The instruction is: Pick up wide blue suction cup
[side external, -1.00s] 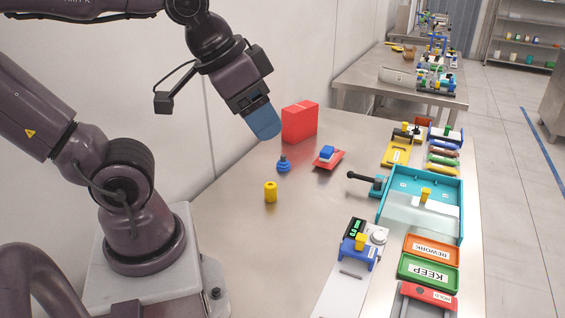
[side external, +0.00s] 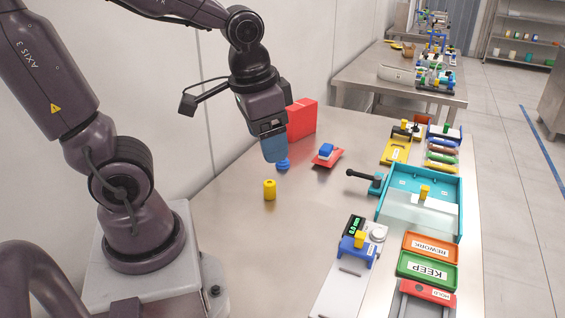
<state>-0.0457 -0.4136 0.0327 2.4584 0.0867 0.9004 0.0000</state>
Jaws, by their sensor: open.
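The wide blue suction cup (side external: 283,166) stands on the steel table, near its back left edge. Its upper part is hidden behind my gripper's blue fingers in this view. My gripper (side external: 274,158) points down and is open, with nothing seen in it. Its fingertips overlap the top of the cup in the picture; I cannot tell whether they are above it, in front of it or around it.
A yellow cylinder (side external: 269,190) stands in front of the cup. A red box (side external: 301,120) stands behind my gripper. A red piece with a blue block (side external: 326,155) lies to the right. Further right are a teal tray (side external: 461,205), a green KEEP tray (side external: 427,271) and an orange REWORK tray (side external: 431,247).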

